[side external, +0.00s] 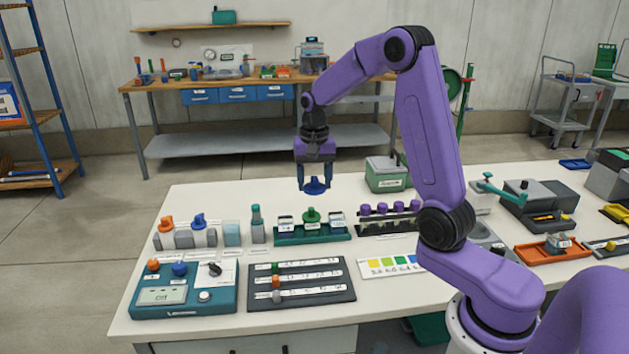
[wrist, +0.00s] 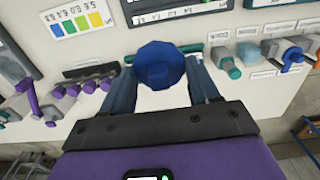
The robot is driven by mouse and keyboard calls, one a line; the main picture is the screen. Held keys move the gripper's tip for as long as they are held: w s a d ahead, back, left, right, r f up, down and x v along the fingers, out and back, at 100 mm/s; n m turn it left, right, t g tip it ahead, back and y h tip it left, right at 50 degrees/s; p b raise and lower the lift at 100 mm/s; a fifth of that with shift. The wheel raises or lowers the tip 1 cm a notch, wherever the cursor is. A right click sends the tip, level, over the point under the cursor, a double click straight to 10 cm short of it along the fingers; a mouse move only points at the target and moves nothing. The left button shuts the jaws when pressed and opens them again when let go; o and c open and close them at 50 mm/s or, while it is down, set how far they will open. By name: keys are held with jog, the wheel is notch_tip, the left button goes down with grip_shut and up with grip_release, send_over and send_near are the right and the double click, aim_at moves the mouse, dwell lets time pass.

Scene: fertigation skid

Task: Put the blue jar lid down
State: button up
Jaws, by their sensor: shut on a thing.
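My gripper (side external: 314,186) is shut on the blue jar lid (side external: 316,184) and holds it in the air above the table. In the wrist view the lid (wrist: 160,64) is a dark blue, many-sided disc between the two fingers. Below it, slightly in front, a green rack (side external: 313,239) holds jars with white labels. A green knobbed piece (side external: 312,215) stands in the rack's middle. In the wrist view the lid and fingers hide most of the rack.
Left of the rack stand grey blocks and valves with orange and blue handles (side external: 198,221). Right is a rack of purple-capped vials (side external: 382,209). A green-grey box (side external: 386,174) stands behind. A control panel (side external: 184,290) and a dark slotted board (side external: 301,284) lie in front. The table's back left is bare.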

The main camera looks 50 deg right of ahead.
jog(key=s+f, duration=1)
jog(key=s, duration=0.3)
send_over(325, 250)
jog(key=f, duration=0.9)
jog(key=shift+s+a+f, duration=0.15)
jog(key=shift+s+f, duration=0.05)
jog(key=shift+f, duration=0.1)
jog(key=shift+w+f, duration=0.15)
jog(key=shift+f, duration=0.15)
jog(key=shift+w+f, duration=0.1)
jog(key=shift+f, duration=1.4)
jog(key=shift+f, duration=0.15)
